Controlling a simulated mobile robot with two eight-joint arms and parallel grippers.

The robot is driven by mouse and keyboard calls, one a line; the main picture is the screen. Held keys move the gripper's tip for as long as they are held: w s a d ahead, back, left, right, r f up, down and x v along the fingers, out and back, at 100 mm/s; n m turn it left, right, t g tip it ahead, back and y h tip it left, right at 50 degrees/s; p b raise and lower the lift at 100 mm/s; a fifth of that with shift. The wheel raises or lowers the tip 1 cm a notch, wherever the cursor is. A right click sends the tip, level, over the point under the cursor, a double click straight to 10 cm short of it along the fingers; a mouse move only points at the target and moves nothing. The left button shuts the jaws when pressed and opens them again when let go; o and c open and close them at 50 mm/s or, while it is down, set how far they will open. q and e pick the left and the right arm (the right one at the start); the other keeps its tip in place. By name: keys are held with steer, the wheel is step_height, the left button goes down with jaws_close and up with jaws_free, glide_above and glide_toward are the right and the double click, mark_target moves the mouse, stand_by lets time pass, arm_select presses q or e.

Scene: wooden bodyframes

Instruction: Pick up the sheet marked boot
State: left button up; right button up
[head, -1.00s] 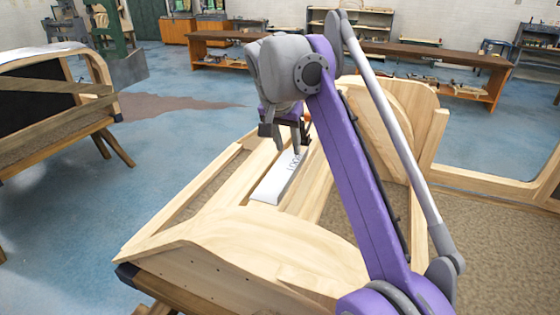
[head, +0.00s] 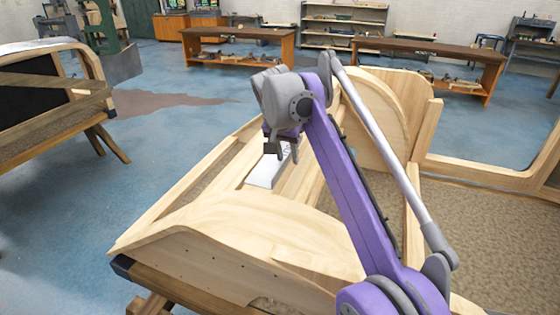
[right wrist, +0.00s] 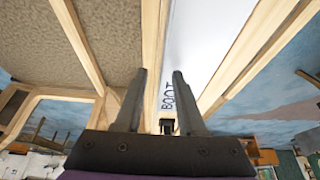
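The white sheet marked boot (head: 264,173) lies on the slats of the wooden bodyframe. My right gripper (head: 281,157) is above its far part and hides some of it in the head view. In the right wrist view the sheet (right wrist: 205,40) runs up and right of centre, with the word BOOT showing between the fingers. My right gripper (right wrist: 159,73) is open and empty. The right finger overlaps the sheet in that view, while the left finger is over the gap beside it. I cannot tell whether a finger touches the sheet. My left gripper is not in view.
The bodyframe (head: 215,225) has raised curved panels at its near and far ends. Another bodyframe (head: 60,125) stands at the left. Workbenches (head: 430,50) and shelves line the back. Blue floor (head: 160,140) is clear between the frames.

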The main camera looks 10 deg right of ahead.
steer(key=shift+w, duration=0.1)
jaws_close()
steer(key=shift+r, duration=0.1)
stand_by(1.1)
